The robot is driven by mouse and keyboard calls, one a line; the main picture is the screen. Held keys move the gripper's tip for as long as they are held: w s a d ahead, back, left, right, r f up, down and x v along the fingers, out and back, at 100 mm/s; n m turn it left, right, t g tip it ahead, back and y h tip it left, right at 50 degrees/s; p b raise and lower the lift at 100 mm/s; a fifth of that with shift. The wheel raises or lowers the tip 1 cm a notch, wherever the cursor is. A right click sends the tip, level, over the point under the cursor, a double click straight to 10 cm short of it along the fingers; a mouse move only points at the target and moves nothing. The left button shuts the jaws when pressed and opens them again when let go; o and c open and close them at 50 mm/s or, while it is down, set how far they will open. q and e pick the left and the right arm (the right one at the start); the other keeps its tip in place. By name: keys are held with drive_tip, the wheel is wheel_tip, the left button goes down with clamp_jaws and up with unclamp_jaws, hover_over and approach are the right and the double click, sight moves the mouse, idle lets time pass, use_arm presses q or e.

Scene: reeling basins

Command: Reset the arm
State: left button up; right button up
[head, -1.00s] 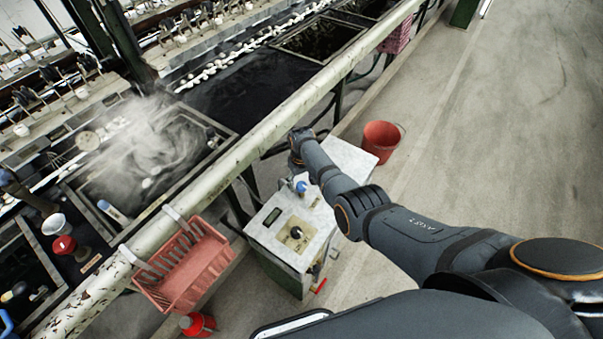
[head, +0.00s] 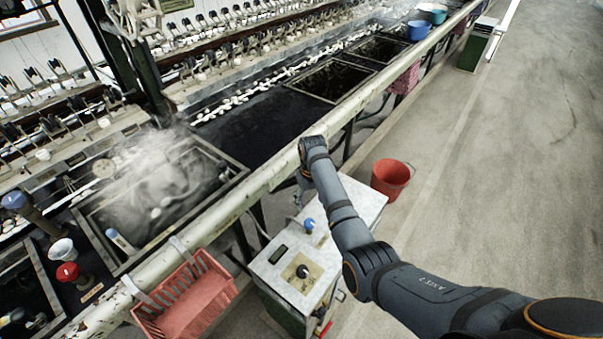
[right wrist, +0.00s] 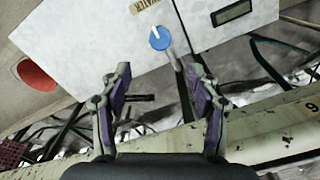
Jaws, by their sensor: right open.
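My right arm reaches in from the lower right of the head view. My right gripper (head: 302,190) hangs at its end, above the far edge of the white-topped control box (head: 262,270). In the right wrist view the right gripper (right wrist: 158,82) is open, with nothing between its fingers. The blue knob (head: 309,225) on the box lies beyond the fingertips and apart from them; it also shows in the right wrist view (right wrist: 159,39). My left gripper is not in view.
A long pale pipe rail (head: 245,197) runs along the basins, close to my right gripper. A red basket (head: 190,297) hangs on it. A steaming basin (head: 236,172) lies behind. A red bucket (head: 391,178) stands on the floor right of the box. The floor at right is clear.

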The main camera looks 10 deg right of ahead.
drive_tip(key=s+d+f+m+t, duration=0.1)
drive_tip(key=s+d+f, duration=0.15)
drive_tip(key=s, duration=0.35)
drive_tip(key=s+d+f+t, duration=0.1)
drive_tip(key=s+d+f, duration=0.1)
drive_tip(key=s+d, duration=0.3)
drive_tip(key=s+r+t+h, duration=0.1)
drive_tip(key=s+r, duration=0.3)
drive_tip(key=s, duration=0.4)
drive_tip(key=s+r+t, duration=0.1)
drive_tip(key=s+r, duration=0.2)
drive_tip(key=s, duration=0.5)
wheel_tip(320, 180, down, 27)
drive_tip(key=s+d+g, duration=0.2)
drive_tip(key=s+d, duration=0.1)
drive_tip(key=s+f, duration=1.5)
drive_tip(key=s, duration=0.3)
drive_tip(key=shift+d+f+m+g, duration=0.25)
drive_tip(key=shift+d+m+g, duration=0.05)
drive_tip(key=shift+d+g, duration=0.15)
